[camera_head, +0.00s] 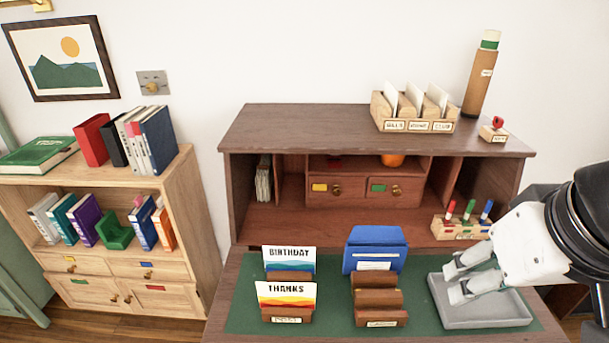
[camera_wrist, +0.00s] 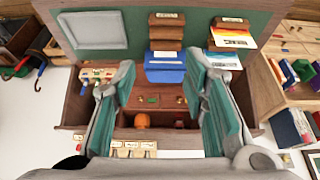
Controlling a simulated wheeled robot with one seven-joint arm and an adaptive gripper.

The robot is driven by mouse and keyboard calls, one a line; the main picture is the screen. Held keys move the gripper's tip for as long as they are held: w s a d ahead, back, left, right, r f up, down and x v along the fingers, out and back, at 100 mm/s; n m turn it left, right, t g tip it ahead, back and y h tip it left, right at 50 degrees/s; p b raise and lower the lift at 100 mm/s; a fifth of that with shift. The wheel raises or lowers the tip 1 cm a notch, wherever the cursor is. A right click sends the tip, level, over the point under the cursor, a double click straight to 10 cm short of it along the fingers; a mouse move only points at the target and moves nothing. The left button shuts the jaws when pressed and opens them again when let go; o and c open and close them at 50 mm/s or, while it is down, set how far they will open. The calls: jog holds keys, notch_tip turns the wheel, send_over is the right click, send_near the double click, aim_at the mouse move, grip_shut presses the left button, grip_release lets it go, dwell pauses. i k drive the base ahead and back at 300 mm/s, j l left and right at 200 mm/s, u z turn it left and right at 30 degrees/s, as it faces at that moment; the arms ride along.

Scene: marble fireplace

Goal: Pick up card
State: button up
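A THANKS card (camera_head: 286,295) with orange and yellow waves stands in the front slot of a wooden tiered holder (camera_head: 287,316). A BIRTHDAY card (camera_head: 289,258) with blue waves stands behind it. In the wrist view the THANKS card (camera_wrist: 232,38) and the BIRTHDAY card (camera_wrist: 226,60) show at upper right. A blue envelope-like piece (camera_head: 375,250) stands at the back of a second wooden holder (camera_head: 379,299). My gripper (camera_head: 456,282) appears over the grey tray at right. In the wrist view my gripper (camera_wrist: 160,72) has its fingers wide apart, with nothing between them.
The grey tray (camera_head: 485,316) looks empty on the green mat (camera_head: 333,318). A pen holder (camera_head: 458,229) stands near my gripper. The desk hutch (camera_head: 300,125) carries a letter sorter (camera_head: 412,118) and a tall tube (camera_head: 480,80). A bookcase (camera_head: 178,215) stands left.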

aim_at(289, 258)
jog(key=i+l+u, duration=0.45)
jog(key=l, duration=0.25)
jog(key=i+l+u, duration=0.2)
jog(key=l, duration=0.15)
jog(key=k, duration=0.1)
